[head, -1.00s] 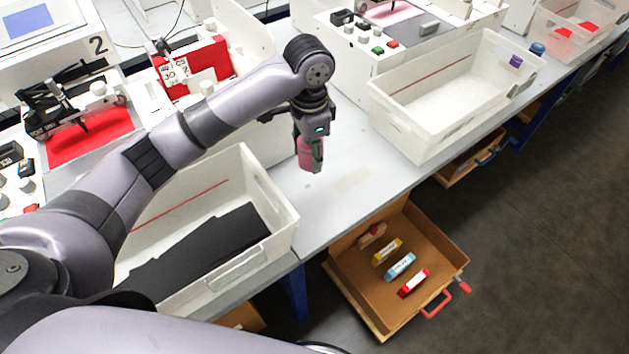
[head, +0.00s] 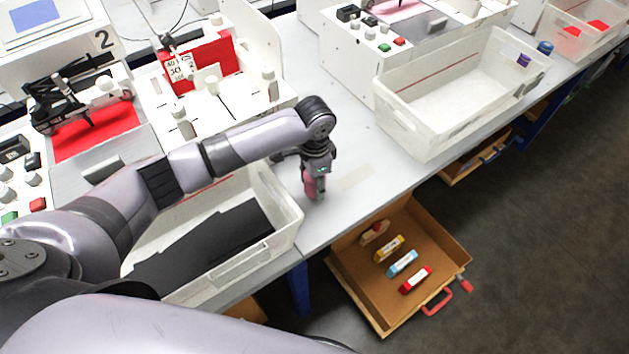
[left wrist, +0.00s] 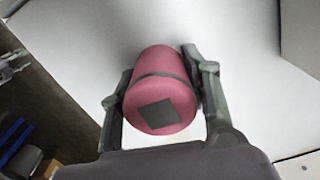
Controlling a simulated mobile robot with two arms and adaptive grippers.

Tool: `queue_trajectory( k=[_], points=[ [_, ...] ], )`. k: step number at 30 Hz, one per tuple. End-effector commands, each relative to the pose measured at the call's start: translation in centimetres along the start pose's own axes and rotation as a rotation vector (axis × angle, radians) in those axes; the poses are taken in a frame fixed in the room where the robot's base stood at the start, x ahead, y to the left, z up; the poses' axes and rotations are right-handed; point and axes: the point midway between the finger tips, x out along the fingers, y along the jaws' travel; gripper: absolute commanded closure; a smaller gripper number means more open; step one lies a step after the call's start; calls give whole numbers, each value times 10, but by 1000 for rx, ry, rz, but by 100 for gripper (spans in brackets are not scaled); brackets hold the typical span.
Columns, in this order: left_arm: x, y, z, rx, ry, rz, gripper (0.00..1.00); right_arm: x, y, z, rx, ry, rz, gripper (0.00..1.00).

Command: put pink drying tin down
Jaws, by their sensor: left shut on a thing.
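The pink tin (left wrist: 160,95) is a rounded cylinder with a dark band and a dark square patch on its end. My left gripper (left wrist: 158,88) is shut on it, with one finger on each side. In the head view the pink tin (head: 310,184) hangs below my left gripper (head: 317,180), partly hidden by the fingers. It is over the bare grey bench top (head: 345,205) between two white bins. I cannot tell whether its base touches the bench. My right gripper is not in view.
A white bin with dark sheets (head: 285,228) stands left of the gripper, and an emptier white bin (head: 430,140) stands right. An open drawer (head: 350,262) with several small coloured boxes juts out below the bench edge. White plotter machines (head: 225,110) stand behind.

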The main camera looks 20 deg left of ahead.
Motion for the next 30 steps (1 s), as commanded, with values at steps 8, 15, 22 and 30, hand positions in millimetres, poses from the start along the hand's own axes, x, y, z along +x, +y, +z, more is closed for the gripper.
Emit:
queue_trajectory(
  k=[8,15,22,30],
  points=[
    [2,0,0,0,0,0,50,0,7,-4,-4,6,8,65],
    [2,0,0,0,0,0,36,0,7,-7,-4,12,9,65],
    [2,0,0,0,0,0,36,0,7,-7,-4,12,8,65],
    [-26,-1,-1,1,3,-3,36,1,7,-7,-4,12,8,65]
  ],
)
